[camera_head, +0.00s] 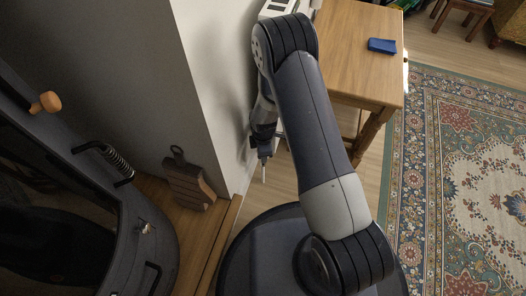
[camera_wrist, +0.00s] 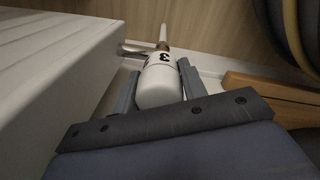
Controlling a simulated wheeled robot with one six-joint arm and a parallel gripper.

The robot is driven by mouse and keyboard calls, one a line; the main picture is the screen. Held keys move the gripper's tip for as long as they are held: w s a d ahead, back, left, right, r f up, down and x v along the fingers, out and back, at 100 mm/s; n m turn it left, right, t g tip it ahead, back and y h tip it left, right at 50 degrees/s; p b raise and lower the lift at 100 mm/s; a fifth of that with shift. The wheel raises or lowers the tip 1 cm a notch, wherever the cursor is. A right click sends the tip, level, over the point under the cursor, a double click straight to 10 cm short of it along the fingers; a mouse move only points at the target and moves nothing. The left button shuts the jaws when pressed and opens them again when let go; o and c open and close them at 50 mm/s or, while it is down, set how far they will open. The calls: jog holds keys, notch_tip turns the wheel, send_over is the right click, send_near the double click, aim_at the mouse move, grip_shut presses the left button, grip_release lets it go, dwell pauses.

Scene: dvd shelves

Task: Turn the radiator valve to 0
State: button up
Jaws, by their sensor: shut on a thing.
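The radiator valve (camera_wrist: 158,88) is a white rounded knob in the middle of the wrist view, with a dark 3 on its side facing the camera. My gripper (camera_wrist: 156,82) is shut on it, with one grey finger on each side. A metal fitting and a thin white pipe (camera_wrist: 163,34) show beyond the knob. The white radiator (camera_wrist: 50,65) fills the left of the wrist view. In the head view my gripper (camera_head: 264,152) points down beside the pale wall, and the knob is hidden there.
A wooden table (camera_head: 350,50) with a blue object (camera_head: 382,46) stands right of my arm. A dark stove (camera_head: 70,190) and a wooden board (camera_head: 188,180) are at left. A patterned rug (camera_head: 460,160) covers the floor at right.

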jog(key=m+b, duration=0.1)
jog(key=m, duration=0.5)
jog(key=m+b, duration=0.1)
jog(key=m, duration=0.5)
jog(key=shift+s+m, duration=0.1)
jog(key=shift+m, duration=0.3)
jog(key=m+b, duration=0.1)
jog(key=m, duration=1)
jog(key=shift+a+m+g, duration=0.1)
jog(key=shift+m+g, duration=0.2)
jog(key=shift+m, duration=0.1)
jog(key=o, duration=1)
